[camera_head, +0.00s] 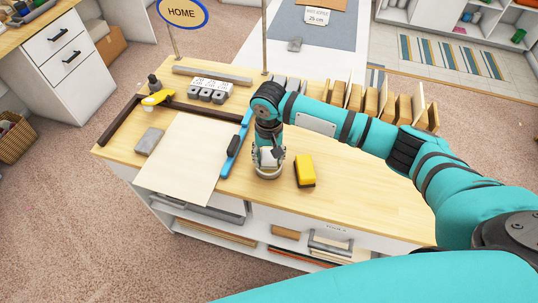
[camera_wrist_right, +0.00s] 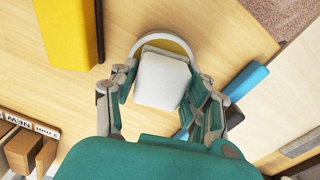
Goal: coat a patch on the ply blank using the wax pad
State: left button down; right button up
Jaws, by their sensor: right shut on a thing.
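My right gripper (camera_head: 268,152) is shut on a small white pad, which I take to be the wax pad (camera_wrist_right: 162,78). The pad sits over a round, pale-rimmed dish (camera_wrist_right: 164,38) with yellow inside. The dish also shows in the head view (camera_head: 268,173). I cannot tell whether the pad touches the yellow. The fingers (camera_wrist_right: 163,100) grip the pad from both sides. The ply blank (camera_head: 178,158), a pale thin sheet, lies flat to the left, overhanging the bench's front edge. No coated patch stands out on it. My left gripper is not in view.
A blue-and-black tool (camera_head: 236,146) lies between blank and dish. A yellow block (camera_head: 305,170) stands right of the dish. A grey block (camera_head: 148,140) lies at the blank's left. Upright wooden pieces (camera_head: 390,103) line the back. The bench's (camera_head: 360,205) front right is clear.

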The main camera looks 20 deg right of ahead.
aim_at(269, 153)
jog(key=shift+s+f+p, duration=0.15)
jog(key=shift+p, duration=0.3)
dwell(1.6)
notch_tip(269, 153, up, 7)
jog(key=p, duration=0.9)
jog(key=shift+r, duration=0.2)
jog(key=shift+f, duration=0.1)
dwell(0.5)
